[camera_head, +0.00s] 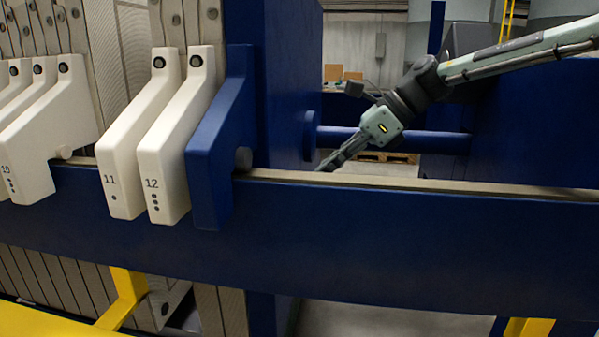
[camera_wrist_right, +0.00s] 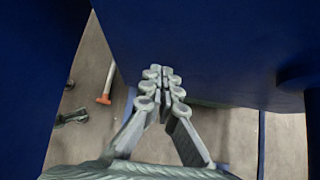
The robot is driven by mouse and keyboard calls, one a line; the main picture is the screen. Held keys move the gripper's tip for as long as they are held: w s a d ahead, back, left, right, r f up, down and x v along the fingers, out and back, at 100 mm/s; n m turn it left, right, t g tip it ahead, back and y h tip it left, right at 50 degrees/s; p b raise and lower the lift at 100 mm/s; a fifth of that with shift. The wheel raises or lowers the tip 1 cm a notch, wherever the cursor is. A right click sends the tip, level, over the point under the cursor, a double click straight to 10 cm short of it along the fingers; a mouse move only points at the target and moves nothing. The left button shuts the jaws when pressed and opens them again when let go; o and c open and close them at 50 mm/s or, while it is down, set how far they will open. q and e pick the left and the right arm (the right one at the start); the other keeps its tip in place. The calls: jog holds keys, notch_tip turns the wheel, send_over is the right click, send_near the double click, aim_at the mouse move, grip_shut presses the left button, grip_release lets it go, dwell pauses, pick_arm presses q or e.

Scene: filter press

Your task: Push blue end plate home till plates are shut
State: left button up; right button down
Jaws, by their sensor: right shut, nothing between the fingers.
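The blue end plate (camera_head: 291,85) hangs in the head view, with its blue handle (camera_head: 216,160) hooked over the near side rail. White plate handles 12 (camera_head: 170,155) and 11 (camera_head: 128,150) stand close on its left. A clear gap separates 11 from the plate 10 handle (camera_head: 33,140). My right gripper (camera_head: 325,166) is on the far side of the rail, just right of the end plate. In the right wrist view its fingers (camera_wrist_right: 161,82) are shut and empty, close to blue surfaces. I cannot tell whether the tips touch the plate. My left gripper is out of view.
The blue side rail (camera_head: 400,235) with its pale top strip runs across the front. A blue rod (camera_head: 435,141) reaches towards the end plate behind my right gripper. Yellow bars (camera_head: 128,290) stand below. An orange-handled tool (camera_wrist_right: 104,98) lies on the floor.

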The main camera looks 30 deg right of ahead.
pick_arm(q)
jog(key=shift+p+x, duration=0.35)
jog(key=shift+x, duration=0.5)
pick_arm(e)
jog(key=shift+w+a+f, duration=0.2)
jog(key=shift+w+a, duration=0.35)
jog(key=shift+a, duration=0.15)
jog(key=shift+w+a+f, duration=0.25)
jog(key=shift+w+a, duration=0.3)
jog(key=shift+a, duration=0.2)
jog(key=shift+w+a+f, duration=0.2)
jog(key=shift+w+a, duration=0.35)
jog(key=shift+a, duration=0.15)
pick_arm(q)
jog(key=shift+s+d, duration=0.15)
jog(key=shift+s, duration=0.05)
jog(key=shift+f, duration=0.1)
